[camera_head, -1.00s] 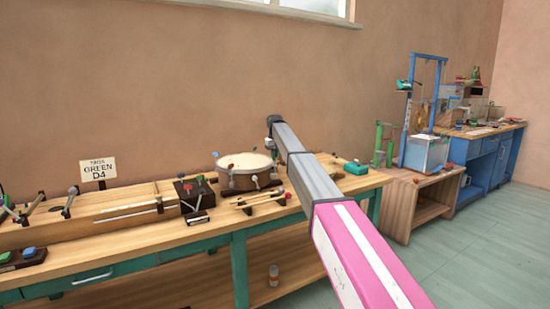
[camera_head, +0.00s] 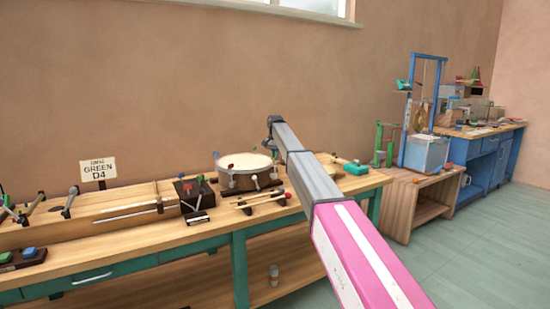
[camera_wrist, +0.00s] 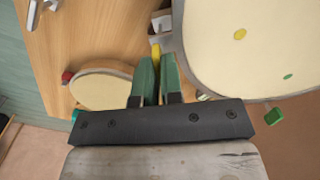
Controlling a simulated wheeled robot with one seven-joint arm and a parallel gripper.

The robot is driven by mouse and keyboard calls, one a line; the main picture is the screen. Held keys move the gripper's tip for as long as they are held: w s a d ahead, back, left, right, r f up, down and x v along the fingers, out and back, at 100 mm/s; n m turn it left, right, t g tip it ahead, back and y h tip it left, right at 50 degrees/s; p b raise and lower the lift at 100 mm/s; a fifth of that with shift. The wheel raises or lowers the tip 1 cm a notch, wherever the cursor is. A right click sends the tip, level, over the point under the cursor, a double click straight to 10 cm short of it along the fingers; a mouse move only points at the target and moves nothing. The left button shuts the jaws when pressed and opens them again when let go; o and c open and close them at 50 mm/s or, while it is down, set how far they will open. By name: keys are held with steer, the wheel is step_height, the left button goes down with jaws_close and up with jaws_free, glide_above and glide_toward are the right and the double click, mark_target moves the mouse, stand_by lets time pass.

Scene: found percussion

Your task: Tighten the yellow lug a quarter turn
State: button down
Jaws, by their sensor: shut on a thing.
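The yellow lug (camera_wrist: 155,52) shows in the wrist view at the edge of the drum, between the green fingertips of my gripper (camera_wrist: 157,64). The fingers are close together and shut on it; they hide most of its lower part. The drum has a cream head (camera_wrist: 235,65) with a yellow dot and a green dot, and a green lug (camera_wrist: 273,116) at its lower right edge. In the head view the drum (camera_head: 246,177) sits on the wooden bench, left of my arm.
A smaller round cream-topped thing (camera_wrist: 100,90) with a red knob (camera_wrist: 67,76) lies left of my fingers. On the bench, sticks on a rack (camera_head: 258,200) lie before the drum, and a dark box (camera_head: 194,195) stands to its left. A sign (camera_head: 98,170) stands behind.

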stand_by(0.4)
steer(key=c, duration=1.3)
jaws_free()
steer(key=shift+o, duration=0.2)
steer(key=shift+r, duration=0.15)
step_height(320, 180, up, 11)
steer(key=shift+f, duration=0.2)
